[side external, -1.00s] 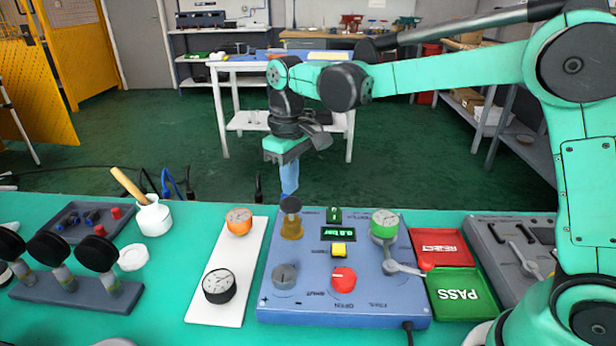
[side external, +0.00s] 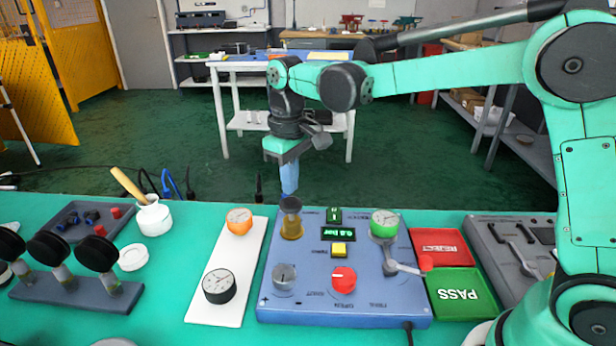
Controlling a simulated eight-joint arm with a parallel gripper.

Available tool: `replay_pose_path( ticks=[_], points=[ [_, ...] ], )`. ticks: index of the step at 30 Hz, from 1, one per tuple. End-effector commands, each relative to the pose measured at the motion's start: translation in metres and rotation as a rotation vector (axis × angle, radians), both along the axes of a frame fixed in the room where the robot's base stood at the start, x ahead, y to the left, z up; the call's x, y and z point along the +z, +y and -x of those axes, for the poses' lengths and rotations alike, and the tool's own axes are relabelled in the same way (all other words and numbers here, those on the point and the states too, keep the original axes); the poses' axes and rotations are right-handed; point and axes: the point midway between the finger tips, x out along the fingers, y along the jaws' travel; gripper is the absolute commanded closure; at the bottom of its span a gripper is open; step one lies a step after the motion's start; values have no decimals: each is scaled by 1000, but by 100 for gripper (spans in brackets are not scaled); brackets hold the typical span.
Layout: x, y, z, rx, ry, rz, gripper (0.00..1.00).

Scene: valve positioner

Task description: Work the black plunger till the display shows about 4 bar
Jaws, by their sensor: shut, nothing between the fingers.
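The black plunger (side external: 290,204) stands upright in a brass collar at the back left of the blue panel (side external: 340,305). My gripper (side external: 289,190) points straight down over the plunger, its shut fingertips at or just above the plunger's top; I cannot tell whether they touch. Nothing is held. The display (side external: 338,233) is a small dark screen with green digits that look like 0.8 bar, too small to be sure.
The panel also carries a green-rimmed gauge (side external: 384,222), a lever with a red knob (side external: 425,263), a yellow button (side external: 339,249), a red knob (side external: 343,279) and a grey knob (side external: 285,276). A white board (side external: 212,309) with two gauges lies left; red and green PASS (side external: 458,293) trays lie right.

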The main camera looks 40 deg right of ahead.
Motion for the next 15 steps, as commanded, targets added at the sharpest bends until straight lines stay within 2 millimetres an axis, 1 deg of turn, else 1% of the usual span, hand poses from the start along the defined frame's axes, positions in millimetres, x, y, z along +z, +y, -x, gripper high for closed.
replay_pose_path(
  ticks=[6, 15],
  points=[
    [-2, 0, 0, 0, 0, 0, 100],
    [-17, 0, 0, 0, 0, 0, 100]
  ],
)
